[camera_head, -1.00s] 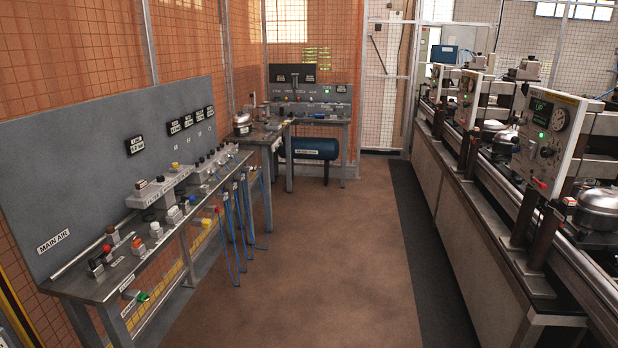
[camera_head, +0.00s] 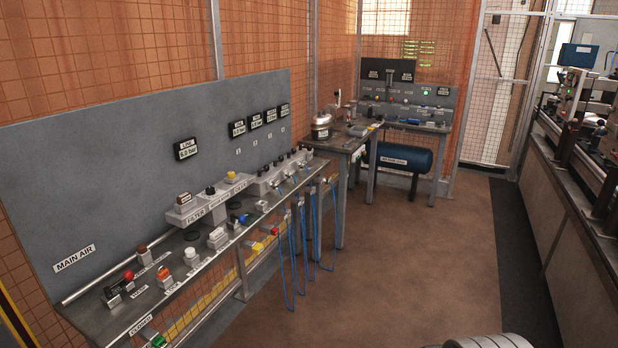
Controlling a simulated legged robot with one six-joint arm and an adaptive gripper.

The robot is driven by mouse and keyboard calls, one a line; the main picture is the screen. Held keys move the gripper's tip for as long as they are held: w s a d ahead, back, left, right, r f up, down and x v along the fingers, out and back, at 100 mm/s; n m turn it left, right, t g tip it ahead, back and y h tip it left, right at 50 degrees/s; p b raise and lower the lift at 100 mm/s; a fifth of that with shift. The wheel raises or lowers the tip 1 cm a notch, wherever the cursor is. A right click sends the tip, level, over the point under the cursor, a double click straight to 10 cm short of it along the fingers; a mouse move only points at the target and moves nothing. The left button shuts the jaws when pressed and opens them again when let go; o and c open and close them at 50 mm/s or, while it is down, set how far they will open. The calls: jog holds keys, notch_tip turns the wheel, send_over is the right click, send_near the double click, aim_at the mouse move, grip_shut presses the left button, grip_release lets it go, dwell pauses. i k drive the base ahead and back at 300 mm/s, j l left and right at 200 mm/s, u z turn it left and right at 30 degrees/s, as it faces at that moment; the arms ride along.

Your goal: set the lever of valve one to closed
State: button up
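A long metal bench (camera_head: 115,318) with a grey back panel (camera_head: 110,160) runs along the left. The panel has several dark pressure displays and small number-like tags. Several grey valve-like blocks (camera_head: 262,188) sit at the far part of the bench, with blue hoses (camera_head: 293,250) hanging below its front edge. The levers there are too small to read, and I cannot tell which one belongs to valve one. A label that seems to read CLOSED (camera_head: 140,325) is on the near front edge, above a green part (camera_head: 157,341).
A red knob (camera_head: 128,275), an orange part and other fittings stand on the near bench. A second table (camera_head: 345,140) and a blue tank (camera_head: 400,158) are beyond. The brown floor (camera_head: 400,260) is clear. A machine line (camera_head: 590,210) stands at right.

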aim_at(265, 167)
jog(key=i+l+u, duration=0.1)
jog(key=i+u, duration=0.15)
jog(key=i+l+u, duration=0.3)
jog(key=i, duration=0.15)
jog(key=i+l, duration=0.1)
jog(key=i, duration=0.4)
jog(key=i+l+u, duration=0.1)
jog(key=i, duration=0.45)
jog(key=i+l+u, duration=0.1)
jog(key=i, duration=0.4)
jog(key=i+l, duration=0.2)
jog(key=i, duration=0.3)
jog(key=i+l+u, duration=0.1)
jog(key=i, duration=0.4)
